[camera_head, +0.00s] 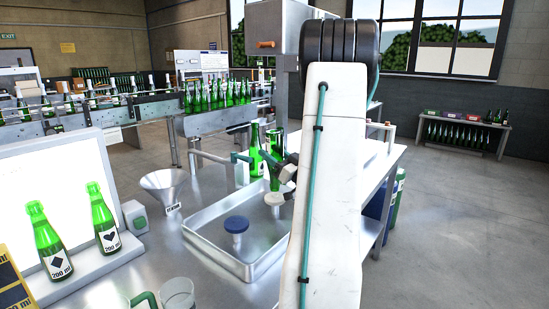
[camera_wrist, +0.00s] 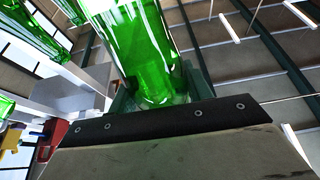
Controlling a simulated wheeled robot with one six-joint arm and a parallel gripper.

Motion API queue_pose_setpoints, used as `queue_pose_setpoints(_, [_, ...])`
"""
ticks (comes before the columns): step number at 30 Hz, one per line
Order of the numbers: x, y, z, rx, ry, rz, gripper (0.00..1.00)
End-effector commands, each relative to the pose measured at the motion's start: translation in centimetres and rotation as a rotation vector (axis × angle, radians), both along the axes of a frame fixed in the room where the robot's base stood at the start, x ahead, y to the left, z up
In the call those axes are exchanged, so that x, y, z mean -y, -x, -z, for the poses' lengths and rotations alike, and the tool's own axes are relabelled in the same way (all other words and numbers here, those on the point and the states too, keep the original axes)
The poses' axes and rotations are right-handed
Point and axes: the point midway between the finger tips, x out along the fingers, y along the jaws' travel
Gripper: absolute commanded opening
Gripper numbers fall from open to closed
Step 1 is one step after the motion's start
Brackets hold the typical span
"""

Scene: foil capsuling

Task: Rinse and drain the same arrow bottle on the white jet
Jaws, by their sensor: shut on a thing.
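My gripper (camera_head: 284,170) is above the far end of the shallow metal tray (camera_head: 206,249), partly hidden by my arm. It is shut on a green glass bottle (camera_head: 275,179). The held bottle (camera_wrist: 145,50) fills the upper middle of the wrist view, between the jaws, with no label readable there. I cannot tell whether it carries an arrow. The white jet (camera_head: 275,201) stands in the tray just below and near the held bottle. The blue jet (camera_head: 236,224) stands to its left. Another green bottle (camera_head: 256,155) shows just left of the held one.
A funnel (camera_head: 165,184) stands left of the tray. Two green bottles, one with a diamond (camera_head: 50,245) and one with a heart (camera_head: 103,222), stand by a lit white panel (camera_head: 60,178). Several bottles line the conveyor (camera_head: 215,121) behind.

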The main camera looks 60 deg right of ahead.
Motion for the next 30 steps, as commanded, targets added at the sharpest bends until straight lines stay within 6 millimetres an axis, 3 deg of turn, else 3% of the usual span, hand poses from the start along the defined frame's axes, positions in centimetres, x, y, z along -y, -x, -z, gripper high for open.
queue_pose_setpoints(24, [-0.6,5.4,-5.5,0.002,0.003,0.002,0.16])
queue_pose_setpoints(30, [-0.7,6.0,-6.0,0.0,0.001,0.0,0.16])
